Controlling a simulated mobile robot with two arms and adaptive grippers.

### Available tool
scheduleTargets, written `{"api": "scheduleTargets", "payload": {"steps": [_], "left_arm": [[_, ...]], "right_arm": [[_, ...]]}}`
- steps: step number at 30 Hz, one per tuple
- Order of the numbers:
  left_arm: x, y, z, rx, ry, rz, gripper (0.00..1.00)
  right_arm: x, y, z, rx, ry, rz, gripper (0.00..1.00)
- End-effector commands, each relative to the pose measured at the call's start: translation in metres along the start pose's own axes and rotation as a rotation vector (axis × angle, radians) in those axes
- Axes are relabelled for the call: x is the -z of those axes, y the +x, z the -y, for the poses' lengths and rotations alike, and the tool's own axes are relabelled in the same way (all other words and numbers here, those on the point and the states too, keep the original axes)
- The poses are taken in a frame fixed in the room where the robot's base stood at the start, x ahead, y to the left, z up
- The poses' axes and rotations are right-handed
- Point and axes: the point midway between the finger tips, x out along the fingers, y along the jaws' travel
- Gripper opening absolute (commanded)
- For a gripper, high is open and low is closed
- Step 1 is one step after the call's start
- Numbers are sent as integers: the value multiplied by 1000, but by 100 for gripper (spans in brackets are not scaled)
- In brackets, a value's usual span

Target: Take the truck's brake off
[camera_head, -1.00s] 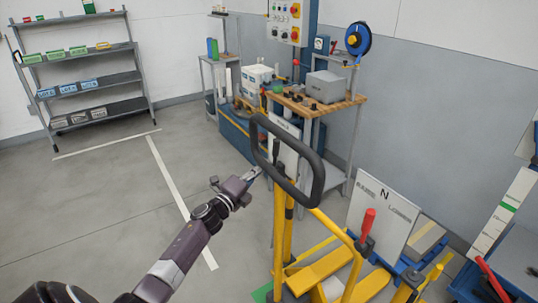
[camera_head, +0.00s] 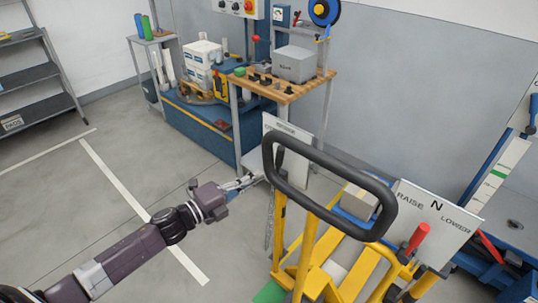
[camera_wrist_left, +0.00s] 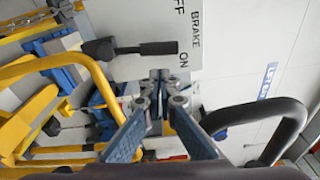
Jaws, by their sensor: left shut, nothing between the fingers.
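The yellow truck (camera_head: 325,268) has a black loop handle (camera_head: 330,176) and stands right of centre in the head view. Its white brake plate (camera_wrist_left: 222,40) reads BRAKE, OFF and ON in the left wrist view. The black brake lever (camera_wrist_left: 145,48) lies across that plate, its grip end between the OFF and ON words. In the head view the lever (camera_head: 279,157) is partly behind the handle loop. My left gripper (camera_head: 246,182) is shut and empty, just left of the plate. In the left wrist view its fingertips (camera_wrist_left: 161,78) are below the lever, with no clear contact. My right gripper is not in view.
A red lever (camera_head: 418,238) stands before a RAISE, N, LOWER plate (camera_head: 440,208) on the truck's right. A wooden-topped bench (camera_head: 300,88) with a grey box is behind. A shelf rack (camera_head: 36,77) is at the left. The floor at the left is clear.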

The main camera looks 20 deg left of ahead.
Motion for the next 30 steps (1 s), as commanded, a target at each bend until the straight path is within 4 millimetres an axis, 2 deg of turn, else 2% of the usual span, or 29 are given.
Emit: {"api": "scheduleTargets", "payload": {"steps": [14,17,30], "left_arm": [[1,5,0,0,-2,-2,0],[1,15,0,2,-1,-2,0],[1,81,0,2,0,-2,0]], "right_arm": [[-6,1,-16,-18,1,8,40],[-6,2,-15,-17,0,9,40],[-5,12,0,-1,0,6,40]]}}
